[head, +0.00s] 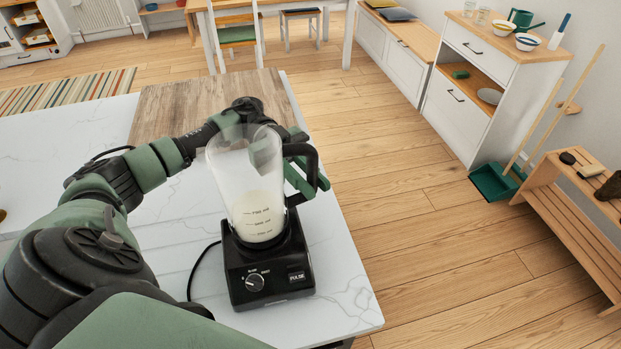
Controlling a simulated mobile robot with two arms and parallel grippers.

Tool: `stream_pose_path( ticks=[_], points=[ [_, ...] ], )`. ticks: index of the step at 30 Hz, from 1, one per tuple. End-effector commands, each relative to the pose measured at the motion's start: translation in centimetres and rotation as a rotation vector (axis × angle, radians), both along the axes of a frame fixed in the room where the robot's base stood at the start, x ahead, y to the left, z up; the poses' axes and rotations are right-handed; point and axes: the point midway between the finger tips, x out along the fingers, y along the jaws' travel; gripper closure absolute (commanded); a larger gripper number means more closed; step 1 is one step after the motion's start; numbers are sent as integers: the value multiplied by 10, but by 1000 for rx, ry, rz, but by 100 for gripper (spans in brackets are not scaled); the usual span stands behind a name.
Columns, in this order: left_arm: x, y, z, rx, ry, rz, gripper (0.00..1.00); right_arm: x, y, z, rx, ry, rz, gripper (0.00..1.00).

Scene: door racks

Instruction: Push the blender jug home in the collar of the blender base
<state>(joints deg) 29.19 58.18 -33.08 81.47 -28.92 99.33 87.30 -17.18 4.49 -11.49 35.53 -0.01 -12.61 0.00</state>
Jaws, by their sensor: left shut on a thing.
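The clear blender jug (237,182) has a black handle and printed measure marks, with pale contents in its lower part. It stands over the black blender base (266,270), its foot at the collar (284,240). I cannot tell how deep the jug sits. The base has a dial and a PULSE button on its front and rests near the right end of the white marbled counter. My left gripper (308,178) reaches behind the jug and is shut on the jug's handle (309,163) at its right side. My right gripper is not in view.
A wooden board (163,107) lies on the counter (338,300) behind the jug. A black cord runs left from the base. The counter's right edge is close to the base. Beyond are open wooden floor, a white cabinet (463,107) and a wooden bench (566,222).

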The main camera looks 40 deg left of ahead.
Motion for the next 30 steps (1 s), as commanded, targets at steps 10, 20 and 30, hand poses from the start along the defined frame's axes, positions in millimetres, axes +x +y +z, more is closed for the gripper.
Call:
stream_pose_path(
  ticks=[10,20,30],
  points=[
    [0,0,-7,-2,0,0,100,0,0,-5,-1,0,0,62],
    [0,0,-15,-3,-1,0,100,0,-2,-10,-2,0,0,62],
    [0,0,-22,-3,-1,0,100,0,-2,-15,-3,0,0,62]
  ],
)
